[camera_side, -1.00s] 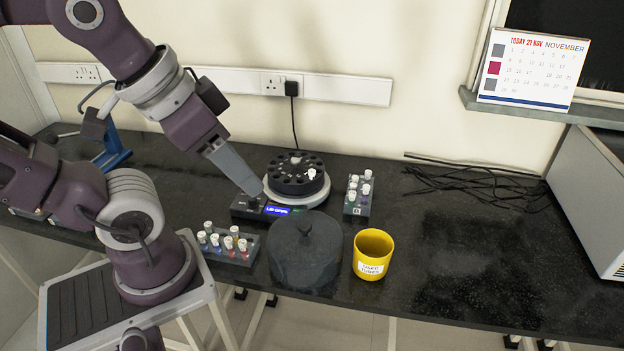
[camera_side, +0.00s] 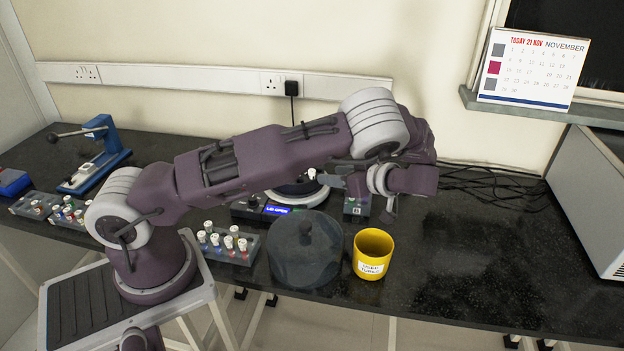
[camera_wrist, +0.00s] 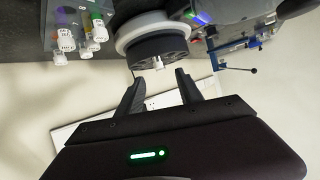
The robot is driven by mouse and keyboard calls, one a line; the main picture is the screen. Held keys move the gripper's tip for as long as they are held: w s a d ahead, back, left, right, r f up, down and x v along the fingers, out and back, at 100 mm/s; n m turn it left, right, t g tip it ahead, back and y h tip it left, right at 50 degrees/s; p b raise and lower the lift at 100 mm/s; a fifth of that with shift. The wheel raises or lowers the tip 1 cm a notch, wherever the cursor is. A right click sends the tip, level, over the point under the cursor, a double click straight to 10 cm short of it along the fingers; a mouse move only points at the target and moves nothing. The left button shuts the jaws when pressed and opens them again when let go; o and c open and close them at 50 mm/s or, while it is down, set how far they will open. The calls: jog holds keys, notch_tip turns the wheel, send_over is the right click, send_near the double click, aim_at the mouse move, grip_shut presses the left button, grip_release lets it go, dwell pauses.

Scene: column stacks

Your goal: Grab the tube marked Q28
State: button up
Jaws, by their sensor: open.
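A white-capped tube (camera_wrist: 158,63) stands in the dark rotor (camera_wrist: 160,46) of the centrifuge; its cap also shows in the side view (camera_side: 312,173). My gripper (camera_wrist: 158,80) is open and empty. In the wrist view its fingers are on either side of that tube's line, with the cap just beyond the tips. In the side view the gripper (camera_side: 328,180) points left beside the rotor, mostly behind my arm. A rack (camera_wrist: 49,33) with several white-capped tubes (camera_wrist: 66,40) shows left in the wrist view. I cannot read Q28 on any tube.
A dark round lid (camera_side: 306,250) lies on the bench before the centrifuge, with a yellow cup (camera_side: 372,254) to its right. A tube rack (camera_side: 240,250) is left of the lid. Farther left are more racks (camera_side: 70,218) and a blue press (camera_side: 104,150). The right bench is clear before the cables.

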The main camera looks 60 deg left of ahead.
aim_at(314, 174)
jog(key=shift+y, duration=0.3)
jog(key=x, duration=0.7)
jog(key=shift+w+a+f, duration=0.1)
jog(key=shift+a+f, duration=0.05)
jog(key=shift+f, duration=0.3)
grip_shut()
